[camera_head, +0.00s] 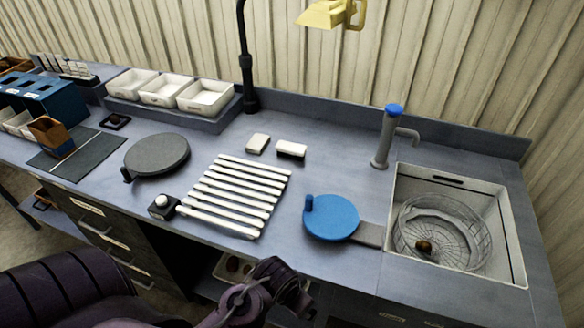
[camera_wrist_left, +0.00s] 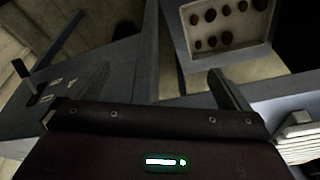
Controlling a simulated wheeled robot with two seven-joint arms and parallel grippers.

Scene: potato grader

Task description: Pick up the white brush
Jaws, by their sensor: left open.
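Two small pale blocks lie side by side on the counter behind the slatted white rack in the head view. The right one (camera_head: 291,149) is white on top with a dark lower edge and looks like the white brush. The left one (camera_head: 258,143) is cream-white; bristles cannot be made out on either. My left gripper (camera_head: 276,288) is low at the counter's front edge, well in front of both blocks. In the left wrist view its two fingers (camera_wrist_left: 160,85) are spread apart with nothing between them. My right gripper is not in view.
The white slatted rack (camera_head: 236,194) lies between my left gripper and the blocks. A blue round paddle (camera_head: 331,217), grey disc (camera_head: 157,154), black post (camera_head: 249,85), tap (camera_head: 382,145) and sink (camera_head: 514,240) surround them. A tray of potatoes (camera_wrist_left: 268,42) sits below the counter.

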